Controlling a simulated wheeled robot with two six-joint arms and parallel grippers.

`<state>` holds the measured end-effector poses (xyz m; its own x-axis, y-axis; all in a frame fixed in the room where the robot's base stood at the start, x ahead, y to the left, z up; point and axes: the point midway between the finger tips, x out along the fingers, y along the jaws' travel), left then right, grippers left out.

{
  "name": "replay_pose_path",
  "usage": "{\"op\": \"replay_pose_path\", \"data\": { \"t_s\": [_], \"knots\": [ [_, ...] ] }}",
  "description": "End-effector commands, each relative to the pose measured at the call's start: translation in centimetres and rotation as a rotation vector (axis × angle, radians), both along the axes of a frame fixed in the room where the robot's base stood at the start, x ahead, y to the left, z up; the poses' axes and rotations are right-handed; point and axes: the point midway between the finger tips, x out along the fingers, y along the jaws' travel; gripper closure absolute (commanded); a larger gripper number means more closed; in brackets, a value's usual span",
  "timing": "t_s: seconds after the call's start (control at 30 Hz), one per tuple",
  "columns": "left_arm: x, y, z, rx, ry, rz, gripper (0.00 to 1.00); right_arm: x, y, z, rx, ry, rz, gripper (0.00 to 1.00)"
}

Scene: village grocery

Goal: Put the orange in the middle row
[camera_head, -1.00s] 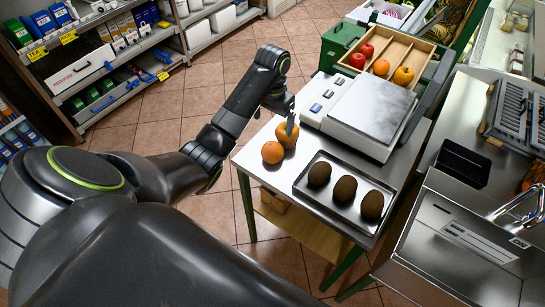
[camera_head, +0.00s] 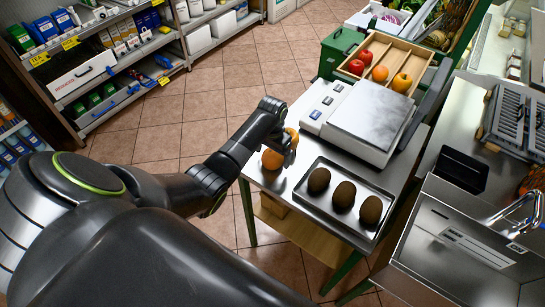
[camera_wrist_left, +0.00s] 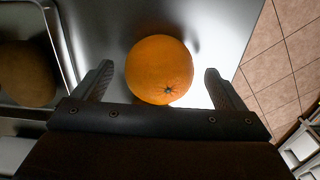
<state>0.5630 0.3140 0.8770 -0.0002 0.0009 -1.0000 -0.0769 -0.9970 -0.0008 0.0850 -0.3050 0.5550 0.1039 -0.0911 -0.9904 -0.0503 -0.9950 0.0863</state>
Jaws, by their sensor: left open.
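A round orange (camera_head: 271,160) lies on the steel table near its left edge. It also shows in the left wrist view (camera_wrist_left: 160,70), between the two spread fingers of my left gripper (camera_wrist_left: 160,78). The gripper is open and over the orange; contact is not visible. A second yellow-orange fruit (camera_head: 292,136) lies just behind, partly hidden by my gripper. The wooden crate (camera_head: 418,58) at the back has three rows: two red apples (camera_head: 356,67) in the left, an orange (camera_head: 380,73) in the middle, a yellow-orange fruit (camera_head: 402,82) in the right. My right gripper is out of view.
A metal tray (camera_head: 335,220) with three brown fruits (camera_head: 344,194) stands right of the orange. A white scale (camera_head: 370,122) stands between the table's front part and the crate. A green box (camera_head: 340,50) is left of the crate. Floor lies beyond the table's left edge.

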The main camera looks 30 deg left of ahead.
Motion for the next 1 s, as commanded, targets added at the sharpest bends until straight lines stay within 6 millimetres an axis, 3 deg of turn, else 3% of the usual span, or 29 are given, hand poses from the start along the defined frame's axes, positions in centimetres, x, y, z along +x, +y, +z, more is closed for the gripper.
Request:
{"op": "replay_pose_path", "data": {
  "t_s": [0.23,0.67,1.0],
  "knots": [
    [0.0,0.0,-0.1,0.000,0.000,0.000,0.09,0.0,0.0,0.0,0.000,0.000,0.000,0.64],
    [0.1,0.0,0.0,0.000,-0.001,0.000,0.65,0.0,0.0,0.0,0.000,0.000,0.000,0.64],
    [0.1,0.0,1.1,0.000,-0.004,0.000,0.66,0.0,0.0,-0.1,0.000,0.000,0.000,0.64]
  ]
}}
